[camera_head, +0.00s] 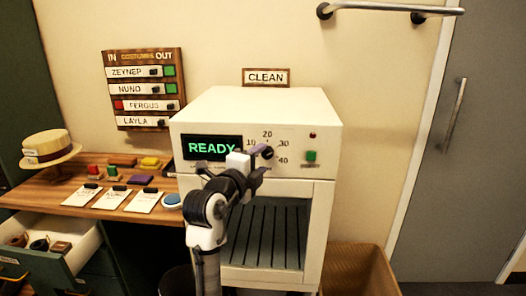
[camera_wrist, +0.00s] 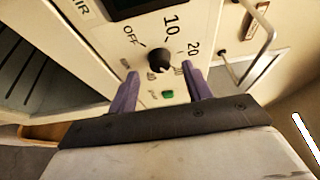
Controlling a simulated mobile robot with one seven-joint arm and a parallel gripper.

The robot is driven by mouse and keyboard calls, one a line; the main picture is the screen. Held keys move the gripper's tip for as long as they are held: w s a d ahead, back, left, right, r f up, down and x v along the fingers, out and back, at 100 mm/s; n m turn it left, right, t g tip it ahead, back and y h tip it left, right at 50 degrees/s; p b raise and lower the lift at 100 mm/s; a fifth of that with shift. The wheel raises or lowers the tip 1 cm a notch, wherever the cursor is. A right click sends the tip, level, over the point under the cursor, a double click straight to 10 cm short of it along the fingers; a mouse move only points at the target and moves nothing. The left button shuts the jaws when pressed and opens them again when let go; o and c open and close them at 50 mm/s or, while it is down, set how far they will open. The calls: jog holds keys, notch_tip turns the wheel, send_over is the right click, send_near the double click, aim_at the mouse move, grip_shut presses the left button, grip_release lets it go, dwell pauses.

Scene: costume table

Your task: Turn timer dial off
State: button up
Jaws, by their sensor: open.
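The timer dial (camera_head: 267,153) is a small black knob on the upper front panel of a white cabinet (camera_head: 327,190), with 10, 20, 30 and 40 printed around it. In the wrist view the dial (camera_wrist: 159,60) shows with OFF, 10 and 20 near it; I cannot tell which mark it points to. My gripper (camera_wrist: 160,76) is open, its purple fingers on either side of the dial's near end; contact cannot be told. In the head view my gripper (camera_head: 261,160) is at the panel, partly hiding the dial and its left-hand marks.
A green button (camera_head: 311,155) and a red light (camera_head: 312,135) are right of the dial. A green READY display (camera_head: 211,148) is left of it. A desk (camera_head: 75,205) with cards and a hat (camera_head: 48,147) stands left; a brown bin (camera_head: 358,268) stands right.

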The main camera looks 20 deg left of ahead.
aim_at(267, 153)
jog(key=shift+w+d, duration=0.15)
jog(key=shift+w, duration=1.05)
jog(key=c, duration=1)
jog(key=shift+o, duration=0.2)
jog(key=shift+f, duration=0.15)
